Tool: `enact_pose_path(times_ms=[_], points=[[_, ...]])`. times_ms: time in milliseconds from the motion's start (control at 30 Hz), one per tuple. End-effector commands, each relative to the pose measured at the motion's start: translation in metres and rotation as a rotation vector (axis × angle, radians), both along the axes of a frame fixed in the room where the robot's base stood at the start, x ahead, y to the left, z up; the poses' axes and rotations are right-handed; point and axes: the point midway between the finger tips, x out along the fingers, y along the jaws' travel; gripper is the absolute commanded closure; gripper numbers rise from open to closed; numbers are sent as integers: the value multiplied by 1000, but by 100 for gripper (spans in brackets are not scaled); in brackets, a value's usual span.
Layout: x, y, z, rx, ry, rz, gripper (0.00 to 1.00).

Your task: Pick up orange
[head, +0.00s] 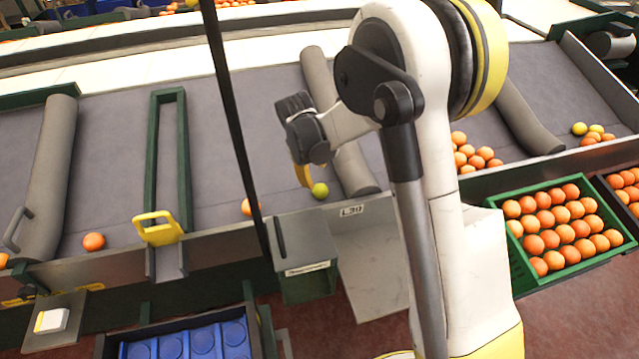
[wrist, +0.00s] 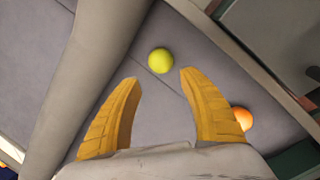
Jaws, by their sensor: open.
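My gripper (head: 304,176) hangs over the grey sorting table, its yellow fingers open and empty. In the wrist view the gripper (wrist: 158,77) points at a yellow-green fruit (wrist: 161,61), which lies just beyond and between the fingertips. The same fruit (head: 320,190) shows beside the fingers in the head view. An orange (wrist: 243,117) lies to the right, partly hidden by the right finger. In the head view an orange (head: 247,207) lies left of the gripper, partly behind a black pole. Another orange (head: 94,241) lies farther left.
A grey padded roll (head: 318,80) crosses the table by the gripper. The black pole (head: 232,110) stands left of it. A pile of oranges (head: 470,155) lies right of my arm. A green crate (head: 560,272) of oranges stands at the right. A metal wall (head: 225,245) edges the table's front.

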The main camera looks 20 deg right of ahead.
Motion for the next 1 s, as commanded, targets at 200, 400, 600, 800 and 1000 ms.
enact_pose_path(times_ms=[200, 400, 600, 800, 1000], points=[[7, -7, -36, 0, 0, -2, 50], [10, -11, -54, 1, -1, -2, 50], [14, -16, -83, 1, -1, -4, 50], [18, -21, -100, 2, -2, -2, 50], [18, -20, -98, 2, -2, -2, 61]])
